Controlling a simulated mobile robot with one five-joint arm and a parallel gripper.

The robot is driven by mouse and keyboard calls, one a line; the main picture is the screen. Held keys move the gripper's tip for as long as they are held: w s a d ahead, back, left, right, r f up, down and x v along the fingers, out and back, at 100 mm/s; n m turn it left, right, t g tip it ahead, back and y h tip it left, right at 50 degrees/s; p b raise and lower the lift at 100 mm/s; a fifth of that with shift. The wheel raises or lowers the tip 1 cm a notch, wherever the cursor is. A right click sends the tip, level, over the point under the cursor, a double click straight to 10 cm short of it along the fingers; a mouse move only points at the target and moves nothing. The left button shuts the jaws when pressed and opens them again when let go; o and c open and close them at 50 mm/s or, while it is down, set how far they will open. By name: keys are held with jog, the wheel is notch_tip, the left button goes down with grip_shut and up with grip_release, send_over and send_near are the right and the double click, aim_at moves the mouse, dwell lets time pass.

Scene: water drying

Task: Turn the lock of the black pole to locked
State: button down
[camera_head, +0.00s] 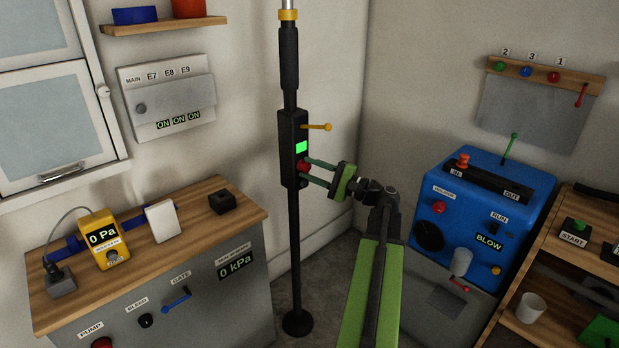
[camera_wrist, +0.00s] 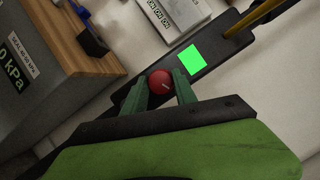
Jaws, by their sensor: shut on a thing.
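The black pole (camera_head: 294,230) stands upright on a round base near the room's corner. A black box on it carries a green lit panel (camera_head: 301,147), a yellow lever (camera_head: 316,127) sticking out to the right, and a red knob (camera_head: 303,167) below the panel. My gripper (camera_head: 312,173) reaches in from the right with its green fingers on either side of the red knob. In the wrist view the red knob (camera_wrist: 160,82) sits between the two fingers, with a small pale mark on its face. The green panel (camera_wrist: 192,59) is beside it. No lock label is readable.
A wooden-topped cabinet (camera_head: 233,192) with a yellow gauge (camera_head: 104,238) stands to the left. A blue machine (camera_head: 520,185) and a wooden shelf (camera_head: 545,290) stand to the right. Bare floor shows around the pole's base.

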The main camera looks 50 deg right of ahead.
jog(key=shift+f+m+t+h+b, duration=0.1)
jog(key=shift+m+t+h+b, duration=0.45)
jog(key=shift+m, duration=0.7)
jog(key=shift+f+m+t+h+b, duration=0.15)
jog(key=shift+m+t+b, duration=0.2)
jog(key=shift+m+b, duration=0.65)
jog(key=shift+r+m+p, duration=0.15)
jog(key=shift+m+p, duration=0.15)
jog(key=shift+m, duration=0.15)
jog(key=c, duration=1)
grip_release()
jog(key=b+v, duration=0.4)
jog(key=v, duration=1.3)
jog(key=shift+s+b, duration=0.25)
jog(key=shift+b, duration=0.15)
